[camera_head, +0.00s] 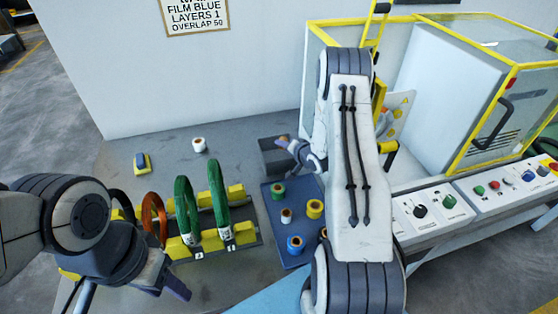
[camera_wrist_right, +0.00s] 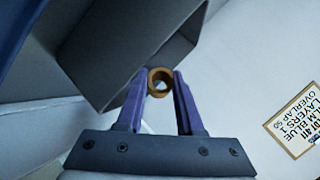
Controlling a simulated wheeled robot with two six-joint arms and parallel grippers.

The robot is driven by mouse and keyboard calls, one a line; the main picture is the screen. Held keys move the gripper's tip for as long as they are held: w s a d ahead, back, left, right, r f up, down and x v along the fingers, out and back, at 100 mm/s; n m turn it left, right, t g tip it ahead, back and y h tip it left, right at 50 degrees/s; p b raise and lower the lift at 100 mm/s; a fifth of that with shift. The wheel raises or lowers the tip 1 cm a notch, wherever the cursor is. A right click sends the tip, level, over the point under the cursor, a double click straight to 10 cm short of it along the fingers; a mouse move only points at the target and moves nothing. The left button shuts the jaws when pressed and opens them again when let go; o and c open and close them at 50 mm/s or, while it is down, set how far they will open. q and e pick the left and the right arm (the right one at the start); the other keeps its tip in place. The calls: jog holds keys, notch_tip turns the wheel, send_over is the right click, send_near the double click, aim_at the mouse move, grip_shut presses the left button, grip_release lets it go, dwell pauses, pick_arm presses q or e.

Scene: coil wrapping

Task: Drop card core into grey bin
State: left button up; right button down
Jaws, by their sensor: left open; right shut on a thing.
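The card core (camera_wrist_right: 160,82) is a small brown ring. It sits between the purple fingertips of my right gripper (camera_wrist_right: 160,88) in the right wrist view. The grey bin (camera_wrist_right: 130,45) is an open box right behind the core in that view. In the head view my right gripper (camera_head: 290,144) is over the grey bin (camera_head: 273,158), at its rim; part of the bin is hidden by the gripper. Whether the core is inside the bin's opening I cannot tell. My left gripper (camera_head: 172,282) is open and empty at the lower left, in front of the coil rack.
A blue tray (camera_head: 267,222) with several film rolls lies in front of the bin. Green coils (camera_head: 186,211) and an orange coil (camera_head: 154,218) stand on a yellow rack. A white roll (camera_head: 199,145) stands farther back. A yellow-framed machine (camera_head: 470,100) is at right.

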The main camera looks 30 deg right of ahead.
jog(key=shift+c, duration=2.3)
grip_release()
jog(key=shift+s+f, duration=0.1)
jog(key=shift+s, duration=0.05)
jog(key=shift+s, duration=0.25)
jog(key=b+v, duration=0.1)
jog(key=v, duration=0.6)
jog(key=shift+w+r, duration=0.15)
jog(key=shift+r, duration=0.1)
jog(key=shift+w+a, duration=0.1)
